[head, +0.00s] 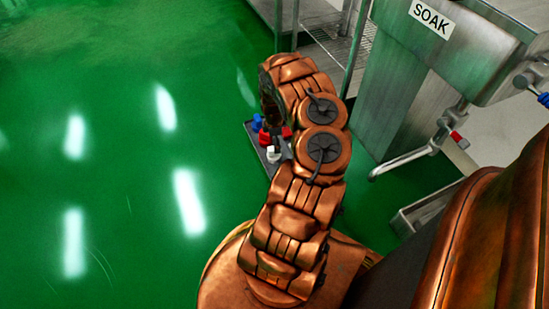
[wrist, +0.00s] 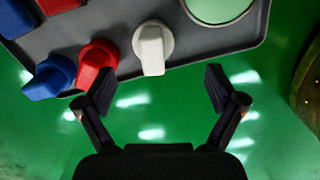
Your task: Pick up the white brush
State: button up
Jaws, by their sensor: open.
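The white brush (wrist: 152,46) stands at the near edge of a grey tray in the wrist view, its narrow end pointing toward my gripper. It also shows in the head view (head: 273,154), beside my arm. My gripper (wrist: 158,85) is open, with its two dark fingers spread apart. The white brush lies ahead of the gap between them, left of its middle in the picture. Nothing is held. In the head view my gripper is hidden behind my arm.
The grey tray (wrist: 210,42) also holds red (wrist: 97,64) and blue (wrist: 50,77) pieces left of the white one, and a pale green round (wrist: 217,8) at right. A steel sink marked SOAK (head: 450,55) stands at right. Green floor lies open at left.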

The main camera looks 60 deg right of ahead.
aim_at(274, 154)
jog(key=f, duration=0.3)
jog(key=shift+w+t+b, duration=0.2)
jog(key=shift+t+b, duration=0.1)
jog(key=shift+b, duration=0.05)
jog(key=shift+w+d+f+b, duration=0.1)
jog(key=shift+f+b, duration=1.2)
jog(key=shift+f, duration=0.55)
jog(key=shift+w+d+f+b, duration=0.1)
jog(key=shift+f+b, duration=1.15)
jog(key=shift+f, duration=0.55)
jog(key=shift+r, duration=0.1)
jog(key=c, duration=1.4)
jog(key=shift+o, duration=0.2)
jog(key=shift+r, duration=0.1)
notch_tip(274, 154, up, 4)
jog(key=p, duration=0.3)
jog(key=s+a+p, duration=0.5)
jog(key=a+p, duration=0.1)
jog(key=a, duration=0.1)
jog(key=s+a+r+p, duration=0.1)
jog(key=s+a+p, duration=0.2)
jog(key=a+p, duration=0.1)
jog(key=shift+s+a, duration=0.15)
jog(key=shift+s, duration=0.15)
jog(key=shift+s+a+f+p, duration=0.1)
jog(key=shift+s+a+p, duration=0.45)
jog(key=shift+a, duration=0.2)
